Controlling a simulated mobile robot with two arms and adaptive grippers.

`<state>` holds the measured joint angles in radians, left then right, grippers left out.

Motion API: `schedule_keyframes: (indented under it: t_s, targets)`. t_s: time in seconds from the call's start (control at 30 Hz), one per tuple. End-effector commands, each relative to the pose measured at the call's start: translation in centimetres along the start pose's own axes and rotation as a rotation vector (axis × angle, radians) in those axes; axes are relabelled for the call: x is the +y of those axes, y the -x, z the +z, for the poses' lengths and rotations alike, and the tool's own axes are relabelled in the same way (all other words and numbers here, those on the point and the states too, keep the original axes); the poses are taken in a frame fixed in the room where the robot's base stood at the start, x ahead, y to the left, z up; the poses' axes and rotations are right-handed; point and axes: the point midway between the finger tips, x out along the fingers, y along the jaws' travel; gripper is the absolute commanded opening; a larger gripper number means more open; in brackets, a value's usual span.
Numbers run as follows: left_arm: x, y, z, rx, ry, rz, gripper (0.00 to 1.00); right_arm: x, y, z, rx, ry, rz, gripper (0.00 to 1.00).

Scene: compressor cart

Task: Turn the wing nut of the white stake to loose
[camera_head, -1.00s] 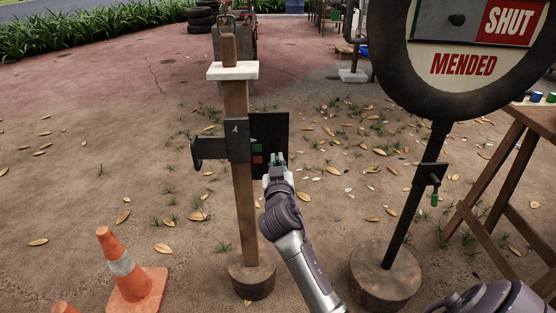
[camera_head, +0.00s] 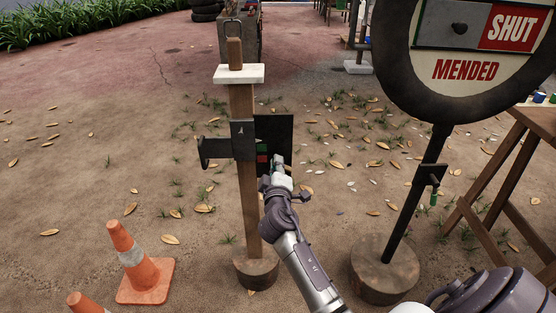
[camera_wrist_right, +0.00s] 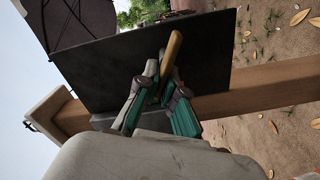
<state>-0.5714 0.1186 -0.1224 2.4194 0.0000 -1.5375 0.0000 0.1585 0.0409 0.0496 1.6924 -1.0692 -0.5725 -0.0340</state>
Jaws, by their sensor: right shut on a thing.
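The white stake is a wooden post (camera_head: 246,200) with a white cap (camera_head: 239,74), upright in a round wooden base. A dark clamp (camera_head: 243,140) with a black plate (camera_head: 284,130) is fixed on it. Red and green patches (camera_head: 263,158) show on the plate beside the post. My right gripper (camera_head: 278,165) is at the plate's lower part. In the right wrist view its teal fingers (camera_wrist_right: 163,98) are shut on a slim brass-coloured piece (camera_wrist_right: 172,58), apparently the wing nut, standing in front of the plate. The fingers hide its lower end. My left gripper is out of view.
An orange cone (camera_head: 137,265) stands at the lower left. A round sign (camera_head: 463,65) on a dark pole stands to the right, with a wooden trestle (camera_head: 500,185) beyond it. Leaf-strewn ground between post and sign pole is open.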

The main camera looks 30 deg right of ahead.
Motion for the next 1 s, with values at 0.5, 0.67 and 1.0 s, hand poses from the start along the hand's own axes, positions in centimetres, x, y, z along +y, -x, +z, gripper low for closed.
schedule_keyframes:
  t_s: [0.5,0.67,1.0]
  targets:
    - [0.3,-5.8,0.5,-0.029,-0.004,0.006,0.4,-0.6,0.0,0.0,0.004,0.403,0.001,0.0]
    - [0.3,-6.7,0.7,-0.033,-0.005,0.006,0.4,-0.7,0.0,0.0,0.004,0.47,0.002,0.0]
    - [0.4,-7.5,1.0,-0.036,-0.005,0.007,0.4,-0.8,0.0,0.1,0.004,0.524,0.002,0.0]
